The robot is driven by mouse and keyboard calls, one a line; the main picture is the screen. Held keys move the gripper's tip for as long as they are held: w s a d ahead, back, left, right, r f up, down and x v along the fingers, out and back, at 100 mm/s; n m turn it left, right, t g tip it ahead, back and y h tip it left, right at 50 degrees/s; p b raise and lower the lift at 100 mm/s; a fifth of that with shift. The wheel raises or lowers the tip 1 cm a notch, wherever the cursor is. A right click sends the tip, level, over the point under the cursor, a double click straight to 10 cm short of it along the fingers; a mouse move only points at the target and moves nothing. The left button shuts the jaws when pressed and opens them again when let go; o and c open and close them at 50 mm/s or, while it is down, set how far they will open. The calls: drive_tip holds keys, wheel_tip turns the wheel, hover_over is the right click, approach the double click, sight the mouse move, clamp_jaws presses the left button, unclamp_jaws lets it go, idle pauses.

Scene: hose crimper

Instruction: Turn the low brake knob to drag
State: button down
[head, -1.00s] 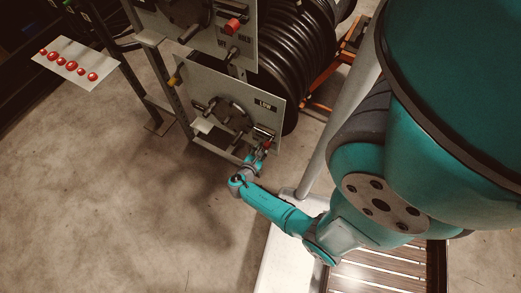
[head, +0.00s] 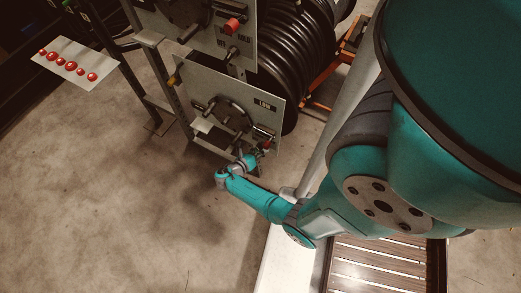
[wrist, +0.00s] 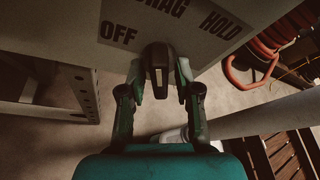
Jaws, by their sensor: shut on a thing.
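The low brake knob shows in the wrist view (wrist: 158,66) as a dark, rounded grip with a paler front face, below a label reading OFF, DRAG and HOLD. In the head view it is the small red-tipped knob (head: 267,144) at the lower right of the LOW panel (head: 272,117). My gripper (wrist: 160,77) has one finger on each side of the knob and is shut on it. The gripper is small in the head view (head: 262,151), at the panel's lower right corner. I cannot tell exactly which mark the knob points to.
An upper panel with a red knob (head: 232,25) stands above the LOW panel. A black hose reel (head: 300,60) is behind the panels. A plate with several red buttons (head: 66,63) is at the left. An orange hose (wrist: 250,70) shows at right in the wrist view. Floor in front is clear.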

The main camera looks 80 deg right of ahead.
idle(0.3)
drive_tip(key=c, duration=1.1)
unclamp_jaws()
drive_tip(key=shift+c, duration=0.2)
drive_tip(key=shift+w+a, duration=0.1)
drive_tip(key=v, duration=1.1)
drive_tip(key=shift+a, duration=0.4)
drive_tip(key=shift+w+r, duration=0.1)
drive_tip(key=shift+w, duration=0.05)
